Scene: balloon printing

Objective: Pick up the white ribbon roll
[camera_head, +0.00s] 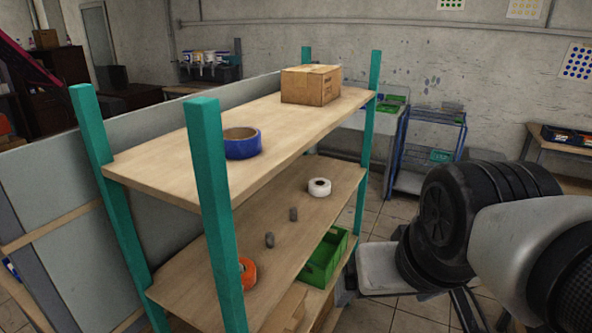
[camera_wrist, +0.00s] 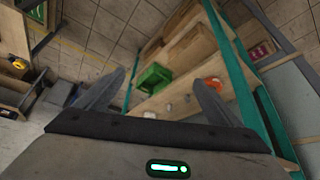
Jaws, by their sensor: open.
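The white ribbon roll (camera_head: 319,187) lies on the middle shelf of the teal-posted rack, near its far right end. In the wrist view, a small pale shape low between my fingers looks like the same roll (camera_wrist: 149,115), partly hidden by my gripper's body. My gripper (camera_wrist: 159,77) is open and empty, its two fingers spread wide and apart from the shelf. In the head view my arm is at the right edge, and the gripper itself does not show.
The middle shelf (camera_head: 220,225) also holds two small grey pieces (camera_head: 270,240) and an orange roll (camera_head: 248,273). A blue tape roll (camera_head: 242,143) and a cardboard box (camera_head: 310,85) sit on the top shelf. A green crate (camera_head: 323,259) sits below. Teal posts (camera_head: 215,210) border the shelves.

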